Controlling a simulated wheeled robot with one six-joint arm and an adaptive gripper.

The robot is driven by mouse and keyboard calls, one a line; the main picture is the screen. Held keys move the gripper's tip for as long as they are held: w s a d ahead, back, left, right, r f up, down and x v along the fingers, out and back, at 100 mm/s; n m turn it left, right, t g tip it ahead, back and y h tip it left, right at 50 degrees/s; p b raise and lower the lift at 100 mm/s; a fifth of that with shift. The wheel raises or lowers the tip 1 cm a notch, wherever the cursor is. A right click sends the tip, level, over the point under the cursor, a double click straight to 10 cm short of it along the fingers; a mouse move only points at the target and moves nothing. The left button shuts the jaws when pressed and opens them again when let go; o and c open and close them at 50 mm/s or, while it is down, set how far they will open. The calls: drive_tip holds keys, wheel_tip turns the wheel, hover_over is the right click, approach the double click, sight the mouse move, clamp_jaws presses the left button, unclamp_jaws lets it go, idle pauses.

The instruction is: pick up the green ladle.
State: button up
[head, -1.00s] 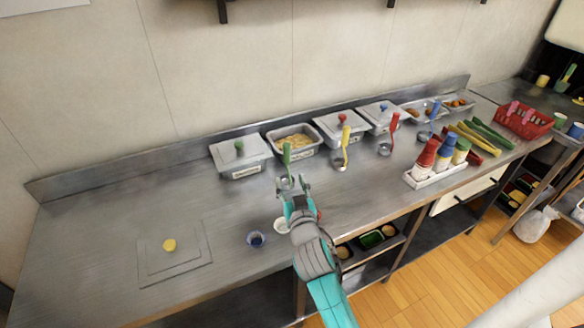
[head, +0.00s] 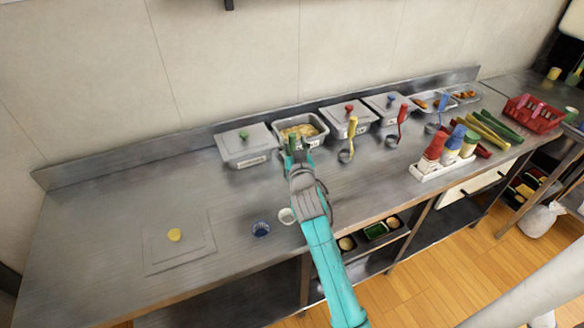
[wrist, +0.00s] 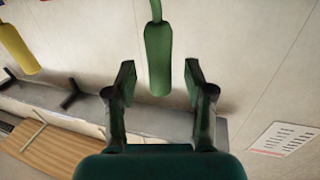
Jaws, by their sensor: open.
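The green ladle's handle shows in the wrist view (wrist: 157,58). It hangs down from the top edge, and its lower end lies between my gripper's two fingers (wrist: 160,82), with a gap on each side. My gripper is open and holds nothing. In the head view, only a small part of the green handle (head: 292,143) shows at my gripper (head: 299,158), in front of the open food pan. My gripper and arm hide the ladle's bowl there. I cannot tell how deep the handle sits between the fingers.
Left of the ladle stands a lidded pan with a green knob (head: 247,150). The open pan (head: 318,135) is behind it. A yellow-handled ladle (head: 351,130) and a red one (head: 401,118) stand to the right. The left counter is mostly clear.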

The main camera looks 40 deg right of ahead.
drive_tip(key=shift+x, duration=0.85)
clamp_jaws()
drive_tip(key=shift+r, duration=0.1)
